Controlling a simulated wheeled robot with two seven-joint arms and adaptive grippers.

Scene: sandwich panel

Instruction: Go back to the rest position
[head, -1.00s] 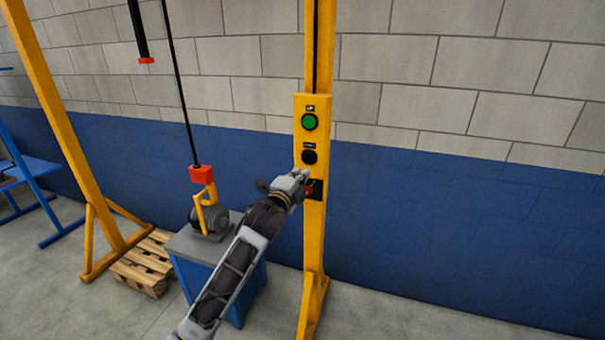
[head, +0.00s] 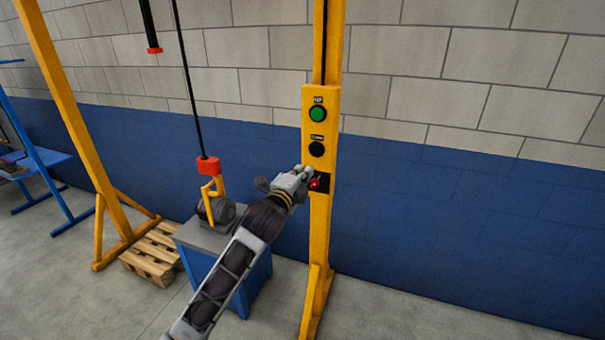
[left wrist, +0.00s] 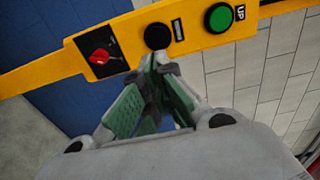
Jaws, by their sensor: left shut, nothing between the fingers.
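My left gripper (head: 304,174) is in front of the yellow control panel (head: 308,99), by its lower part. In the left wrist view its green-padded fingers (left wrist: 152,70) come together at the tips, shut and empty, close to the black button (left wrist: 157,36). I cannot tell whether they touch the panel. The green button (head: 317,114) is at the top, with the black button (head: 317,149) below it. A red knob (head: 314,184) on a black plate sits lowest, just right of the gripper. My right gripper is not in view.
Left of the panel, a yellow hook under a red block (head: 208,166) hangs at a dark motor (head: 222,211) on a blue cabinet (head: 254,285). A wooden pallet (head: 152,255), a yellow frame post (head: 70,125) and a blue rack (head: 42,155) stand farther left. The floor at right is clear.

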